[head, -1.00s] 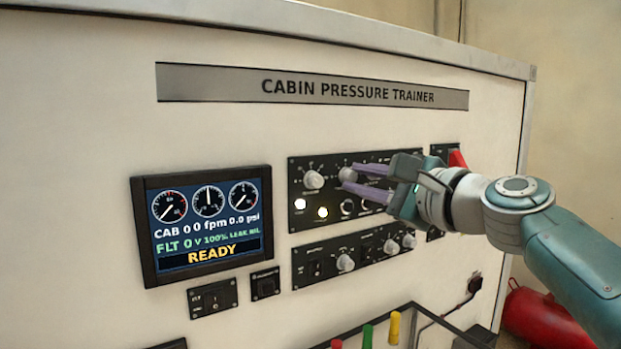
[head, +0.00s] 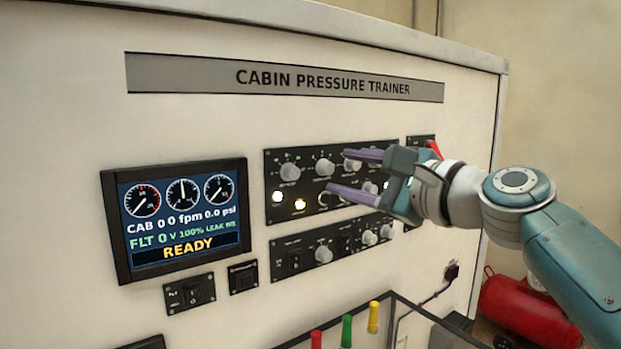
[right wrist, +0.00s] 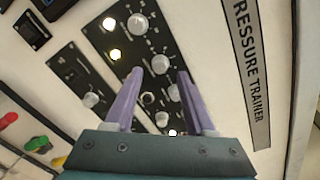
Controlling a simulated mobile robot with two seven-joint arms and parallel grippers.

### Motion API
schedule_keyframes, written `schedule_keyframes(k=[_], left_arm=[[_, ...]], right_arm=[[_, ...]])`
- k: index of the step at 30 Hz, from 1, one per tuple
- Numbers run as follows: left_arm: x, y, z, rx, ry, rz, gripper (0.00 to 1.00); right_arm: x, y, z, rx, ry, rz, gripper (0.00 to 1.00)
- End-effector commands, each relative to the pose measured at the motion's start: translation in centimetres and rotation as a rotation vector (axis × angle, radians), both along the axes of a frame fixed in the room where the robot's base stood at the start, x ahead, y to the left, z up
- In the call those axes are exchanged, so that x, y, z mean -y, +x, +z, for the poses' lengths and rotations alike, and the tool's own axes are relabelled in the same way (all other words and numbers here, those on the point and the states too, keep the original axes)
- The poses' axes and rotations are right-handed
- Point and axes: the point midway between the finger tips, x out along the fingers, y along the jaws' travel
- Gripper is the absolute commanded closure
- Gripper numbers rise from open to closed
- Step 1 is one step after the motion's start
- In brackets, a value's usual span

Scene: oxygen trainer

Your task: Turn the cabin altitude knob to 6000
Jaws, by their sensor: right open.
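The upper black panel (head: 273,214) carries a row of pale round knobs. The left knob (head: 290,171), middle knob (head: 325,167) and third knob (head: 352,163) show, but their labels are too small to read, so I cannot tell which sets cabin altitude. My right gripper (head: 336,171) is open and empty, with purple fingers pointing at the panel, one above the other. In the right wrist view, the middle knob (right wrist: 160,64) shows ahead, between the fingertips (right wrist: 159,73); contact cannot be told. The fingers partly cover the panel's right side. My left gripper is out of view.
The display (head: 183,217) reads READY, with CAB 0 and FLT 0. A lower panel (head: 275,273) with more knobs lies just below. Red, green and yellow handles (head: 373,317) stand below. A red tank (head: 515,308) is on the right.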

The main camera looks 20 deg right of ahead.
Motion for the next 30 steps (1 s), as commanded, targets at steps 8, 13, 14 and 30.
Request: schedule_keyframes(k=[8, 13, 14, 30], left_arm=[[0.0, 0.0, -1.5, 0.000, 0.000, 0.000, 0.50], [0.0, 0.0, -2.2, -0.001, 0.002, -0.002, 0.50], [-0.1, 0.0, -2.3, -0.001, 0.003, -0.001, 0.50], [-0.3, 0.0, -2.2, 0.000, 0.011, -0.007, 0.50]], right_arm=[[1.8, -4.4, -0.2, 0.001, -0.003, -0.001, 0.45], [2.5, -6.2, -0.1, 0.001, -0.001, -0.001, 0.45], [2.6, -6.4, -0.1, -0.001, 0.000, -0.001, 0.45], [1.9, -7.8, -1.5, -0.024, -0.106, 0.022, 0.45]])
